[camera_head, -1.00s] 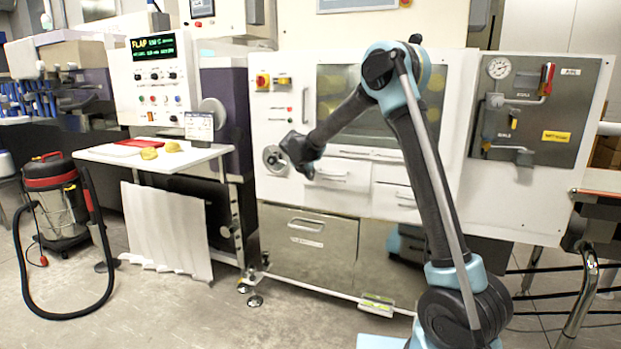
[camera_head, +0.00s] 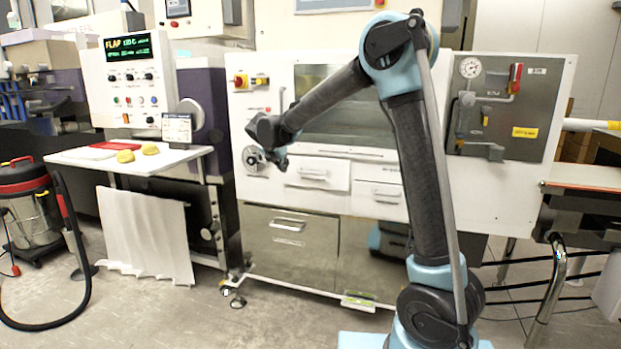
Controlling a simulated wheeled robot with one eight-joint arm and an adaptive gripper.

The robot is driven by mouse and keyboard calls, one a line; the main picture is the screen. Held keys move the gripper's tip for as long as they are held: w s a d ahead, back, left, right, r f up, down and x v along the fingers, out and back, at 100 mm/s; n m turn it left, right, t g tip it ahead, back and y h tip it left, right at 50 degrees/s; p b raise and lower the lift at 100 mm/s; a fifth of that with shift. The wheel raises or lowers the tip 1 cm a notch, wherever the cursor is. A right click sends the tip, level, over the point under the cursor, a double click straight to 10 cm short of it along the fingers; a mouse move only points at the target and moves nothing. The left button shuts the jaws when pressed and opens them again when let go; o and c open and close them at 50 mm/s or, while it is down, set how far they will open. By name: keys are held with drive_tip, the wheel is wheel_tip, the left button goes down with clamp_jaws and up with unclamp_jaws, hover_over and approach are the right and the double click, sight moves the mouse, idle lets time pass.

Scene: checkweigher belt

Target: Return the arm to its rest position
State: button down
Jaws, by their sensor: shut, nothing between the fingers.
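My gripper (camera_head: 279,160) is at the end of my blue and dark grey arm, in the middle left of the head view. It looks small and dark, points down, and holds nothing; its fingers are together. The arm rises from the lower right to a high elbow, then the forearm slopes down to the left. The gripper shows in front of the white machine (camera_head: 325,203), over its drawer fronts and near a round handwheel (camera_head: 250,158). I cannot tell the exact distance between them.
A white side table (camera_head: 75,157) at left bears yellow lumps (camera_head: 126,156) and a red item (camera_head: 100,151). A red and black vacuum (camera_head: 25,200) with a hose stands at far left. A grey gauge panel (camera_head: 505,110) is at right. A conveyor end (camera_head: 590,178) is at the right edge.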

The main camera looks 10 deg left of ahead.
drive_tip(key=s+d+r+m+g, duration=0.1)
drive_tip(key=s+d+m, duration=0.25)
drive_tip(key=d, duration=0.55)
drive_tip(key=s+d+m+g, duration=0.1)
drive_tip(key=s+d+m, duration=0.25)
drive_tip(key=d, duration=0.45)
drive_tip(key=s+d+r+m+g, duration=0.1)
drive_tip(key=s+d+m, duration=0.25)
drive_tip(key=d, duration=0.55)
drive_tip(key=s+d+f+m+g, duration=0.2)
drive_tip(key=s+d+f+m, duration=0.2)
drive_tip(key=s+d+m, duration=0.75)
drive_tip(key=s+d+f+m, duration=0.2)
drive_tip(key=s+f+m, duration=0.1)
drive_tip(key=s, duration=0.3)
drive_tip(key=s+d+f+m+g+y, duration=0.1)
drive_tip(key=s+d+f+m, duration=0.1)
drive_tip(key=s+f+m, duration=0.2)
drive_tip(key=s+d+f+m, duration=0.3)
drive_tip(key=s+f, duration=0.2)
drive_tip(key=s, duration=0.5)
drive_tip(key=shift+m+y, duration=0.4)
drive_tip(key=shift+f, duration=0.1)
